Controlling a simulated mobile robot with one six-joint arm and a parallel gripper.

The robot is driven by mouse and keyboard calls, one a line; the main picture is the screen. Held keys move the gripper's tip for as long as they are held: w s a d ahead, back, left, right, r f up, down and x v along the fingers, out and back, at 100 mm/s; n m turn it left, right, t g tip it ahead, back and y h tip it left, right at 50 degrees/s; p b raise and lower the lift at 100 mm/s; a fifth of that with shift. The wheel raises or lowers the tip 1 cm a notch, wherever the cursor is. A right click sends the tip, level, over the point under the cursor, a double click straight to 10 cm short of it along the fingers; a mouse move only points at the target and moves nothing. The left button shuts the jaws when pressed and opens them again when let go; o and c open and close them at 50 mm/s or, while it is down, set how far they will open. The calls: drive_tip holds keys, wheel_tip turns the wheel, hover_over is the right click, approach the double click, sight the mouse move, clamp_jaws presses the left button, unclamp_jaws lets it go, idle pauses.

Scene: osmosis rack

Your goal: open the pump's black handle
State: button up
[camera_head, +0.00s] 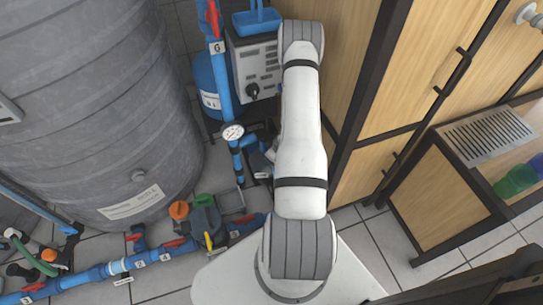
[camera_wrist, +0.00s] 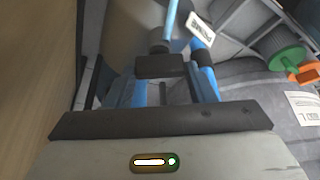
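In the head view, my arm hangs down in front of the pump area, and my gripper itself is hidden behind it. In the wrist view, my gripper's body with a dark bar (camera_wrist: 160,121) fills the bottom. Beyond the bar is a black block (camera_wrist: 162,66), which looks like the black handle, with blue parts on both sides. I cannot tell the finger surfaces from the blue parts, nor whether anything touches the block. A white label (camera_wrist: 199,27), seemingly reading PUMP, hangs on blue pipe just beyond it.
A big grey tank (camera_head: 95,110) stands at the left. A control box (camera_head: 257,65) with a black knob (camera_head: 252,91) and a pressure gauge (camera_head: 233,133) are beside my arm. Blue pipes with red levers run along the floor. A wooden cabinet (camera_head: 345,60) closes off the right.

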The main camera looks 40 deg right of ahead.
drive_tip(key=o, duration=0.4)
drive_tip(key=shift+o, duration=0.2)
drive_tip(key=shift+r, duration=0.1)
drive_tip(key=p+v, duration=0.2)
drive_tip(key=v, duration=0.5)
drive_tip(key=shift+r+p, duration=0.25)
drive_tip(key=shift+p, duration=0.15)
drive_tip(key=shift+s, duration=0.15)
